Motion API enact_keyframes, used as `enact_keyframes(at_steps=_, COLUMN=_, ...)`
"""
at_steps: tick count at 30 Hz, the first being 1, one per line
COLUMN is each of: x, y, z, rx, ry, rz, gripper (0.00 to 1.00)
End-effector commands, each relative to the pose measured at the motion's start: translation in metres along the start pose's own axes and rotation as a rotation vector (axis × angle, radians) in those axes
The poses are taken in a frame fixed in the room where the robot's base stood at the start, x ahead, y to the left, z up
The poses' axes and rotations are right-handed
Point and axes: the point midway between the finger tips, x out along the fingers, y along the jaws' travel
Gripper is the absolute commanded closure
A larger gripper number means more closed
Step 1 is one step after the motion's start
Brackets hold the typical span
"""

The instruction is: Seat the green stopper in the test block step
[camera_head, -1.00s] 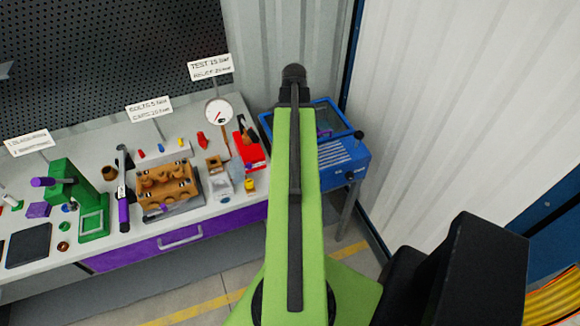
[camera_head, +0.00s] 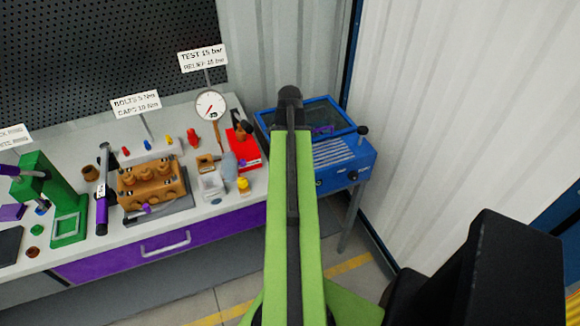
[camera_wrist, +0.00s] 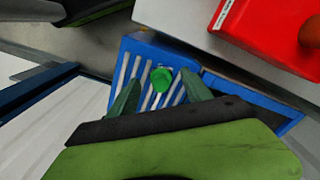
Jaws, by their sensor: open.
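In the wrist view a green round cap-like piece (camera_wrist: 161,78), which looks like the green stopper, shows between the tips of my gripper (camera_wrist: 160,86). The fingers are apart, with gaps on both sides of the piece. Behind it is the slotted top of the blue unit (camera_wrist: 130,62); I cannot tell whether the piece rests on it. The head view shows no stopper there, as my arm hides part of the unit. A brown block with holes (camera_head: 150,184) and a small tan block (camera_head: 206,163) stand on the bench; which is the test block is unclear.
A pressure gauge (camera_head: 210,105), red tray (camera_head: 245,150), white container (camera_head: 212,186) and yellow piece (camera_head: 243,185) crowd the bench's right end. A green press (camera_head: 68,215) stands left. The blue unit (camera_head: 340,160) is right of the bench, near the white wall (camera_head: 440,110).

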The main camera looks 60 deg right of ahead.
Motion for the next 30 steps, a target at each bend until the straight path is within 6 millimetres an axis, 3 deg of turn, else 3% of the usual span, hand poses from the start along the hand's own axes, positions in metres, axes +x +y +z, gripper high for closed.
enact_keyframes(at_steps=6, x=0.001, y=-0.0002, z=0.0002, rx=-0.001, ry=0.0, rz=0.0, gripper=0.42)
enact_keyframes(at_steps=19, x=0.001, y=-0.0005, z=0.0006, rx=-0.002, ry=0.0, rz=0.0, gripper=0.98)
enact_keyframes(at_steps=30, x=-0.0019, y=-0.0008, z=0.0009, rx=-0.002, ry=0.0, rz=0.0, gripper=1.0)
